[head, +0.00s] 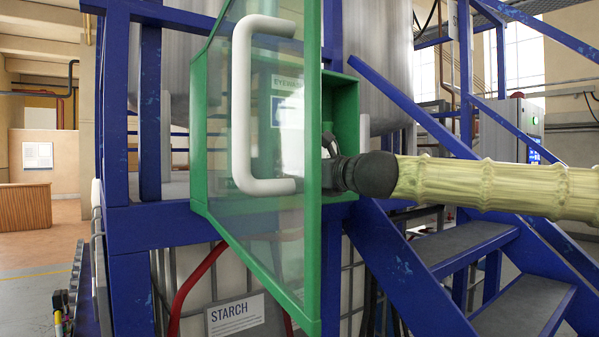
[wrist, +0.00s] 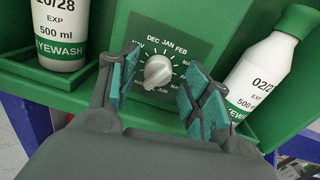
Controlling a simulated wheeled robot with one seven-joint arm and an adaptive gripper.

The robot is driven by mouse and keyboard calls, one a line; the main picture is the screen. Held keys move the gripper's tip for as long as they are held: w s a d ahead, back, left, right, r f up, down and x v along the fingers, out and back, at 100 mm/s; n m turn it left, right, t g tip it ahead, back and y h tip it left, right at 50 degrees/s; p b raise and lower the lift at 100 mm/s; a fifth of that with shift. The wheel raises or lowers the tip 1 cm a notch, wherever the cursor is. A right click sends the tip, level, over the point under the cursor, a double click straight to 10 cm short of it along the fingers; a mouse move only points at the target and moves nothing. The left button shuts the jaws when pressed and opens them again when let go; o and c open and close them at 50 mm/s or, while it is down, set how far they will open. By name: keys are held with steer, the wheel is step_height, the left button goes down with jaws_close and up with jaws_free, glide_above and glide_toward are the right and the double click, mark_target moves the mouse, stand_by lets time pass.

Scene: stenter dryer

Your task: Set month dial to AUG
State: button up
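The month dial (wrist: 172,48) is a dark green panel with white month letters in a ring. Its light grey knob (wrist: 158,71) sits in the middle; I cannot tell for sure which month it points to. DEC, JAN and FEB show at the top, JUN and AUG below; some letters are behind my fingers. My gripper (wrist: 163,76) is open, with its teal-padded fingers on either side of the knob and a gap to it on both sides. In the head view my gripper (head: 335,168) reaches into the green eyewash cabinet (head: 345,110), partly hidden by the door frame; the dial is hidden there.
Eyewash bottles stand left (wrist: 62,28) and right (wrist: 268,62) of the dial, close to my fingers. The cabinet's glass door (head: 265,190) stands open, with a white handle (head: 240,100). Blue stairs (head: 470,245) rise under my arm.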

steer(key=shift+s, duration=0.1)
steer(key=v, duration=1.1)
steer(key=shift+s+d, duration=0.3)
